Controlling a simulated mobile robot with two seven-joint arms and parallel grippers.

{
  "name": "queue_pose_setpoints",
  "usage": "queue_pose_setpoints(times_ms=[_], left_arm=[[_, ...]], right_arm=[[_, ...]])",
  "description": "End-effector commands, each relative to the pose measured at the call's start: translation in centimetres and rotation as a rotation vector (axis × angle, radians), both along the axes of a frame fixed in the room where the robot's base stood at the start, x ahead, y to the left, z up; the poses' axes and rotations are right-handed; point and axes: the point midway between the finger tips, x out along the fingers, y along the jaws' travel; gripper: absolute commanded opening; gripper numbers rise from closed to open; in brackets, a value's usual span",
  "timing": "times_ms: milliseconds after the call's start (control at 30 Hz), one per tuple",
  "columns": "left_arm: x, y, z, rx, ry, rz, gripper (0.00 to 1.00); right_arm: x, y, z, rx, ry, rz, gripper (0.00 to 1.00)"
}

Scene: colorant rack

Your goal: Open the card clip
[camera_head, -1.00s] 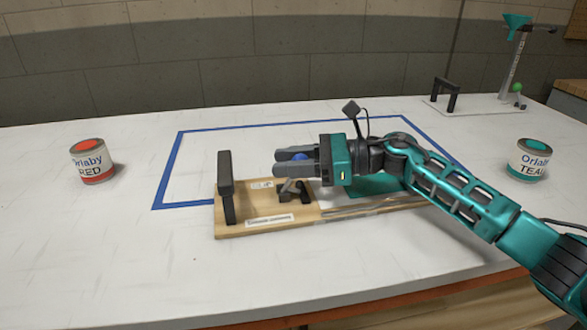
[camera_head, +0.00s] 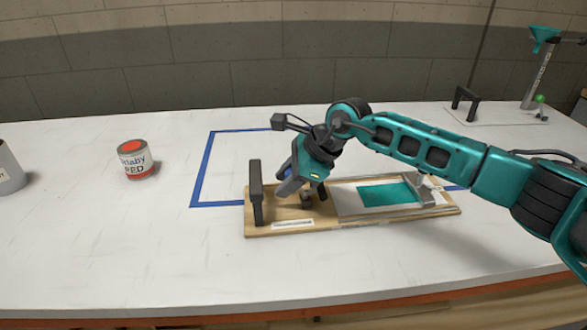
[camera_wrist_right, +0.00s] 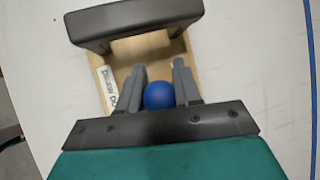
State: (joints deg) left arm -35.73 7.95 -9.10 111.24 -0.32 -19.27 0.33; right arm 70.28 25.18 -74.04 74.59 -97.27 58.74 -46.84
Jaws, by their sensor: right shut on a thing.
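The wooden board (camera_head: 355,222) lies on the table with an upright black handle (camera_head: 256,192) at its left end. A teal card (camera_head: 385,194) lies on its right part, with a grey metal bar (camera_head: 424,190) across that end. A dark lever mount (camera_head: 306,198) stands on the board's left half, partly hidden by my right gripper. My right gripper (camera_head: 287,184) tilts down to the left over this part and is shut on a blue ball knob (camera_wrist_right: 159,95), seen between its fingers in the wrist view. How the knob joins the clip is hidden. My left gripper is not in view.
A red-labelled can (camera_head: 136,160) stands left of the board, with a grey can (camera_head: 8,170) at the left edge. A stand with a teal funnel (camera_head: 543,36) and a small black handle (camera_head: 465,102) are at the back right. The table's front strip is clear.

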Motion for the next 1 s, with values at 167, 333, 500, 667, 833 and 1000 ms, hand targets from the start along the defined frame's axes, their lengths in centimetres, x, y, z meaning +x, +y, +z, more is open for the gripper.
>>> queue_pose_setpoints(times_ms=[167,333,500,667,833,1000], left_arm=[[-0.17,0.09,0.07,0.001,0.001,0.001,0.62],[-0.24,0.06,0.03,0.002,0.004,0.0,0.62],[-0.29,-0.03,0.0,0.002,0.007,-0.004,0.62],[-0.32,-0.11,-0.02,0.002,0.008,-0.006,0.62],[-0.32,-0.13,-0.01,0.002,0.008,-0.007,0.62],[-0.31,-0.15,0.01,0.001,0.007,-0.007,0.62]], right_arm=[[0.03,0.62,-0.24,-0.097,-0.006,0.002,0.0],[-0.01,0.84,-0.59,-0.154,-0.007,0.0,0.0],[-0.03,0.93,-0.74,-0.18,-0.006,0.001,0.0],[-0.03,0.93,-0.79,-0.186,-0.006,0.0,0.0],[-0.05,0.94,-0.8,-0.185,-0.006,0.001,0.0],[-0.06,0.95,-0.81,-0.185,-0.005,0.001,0.41]])
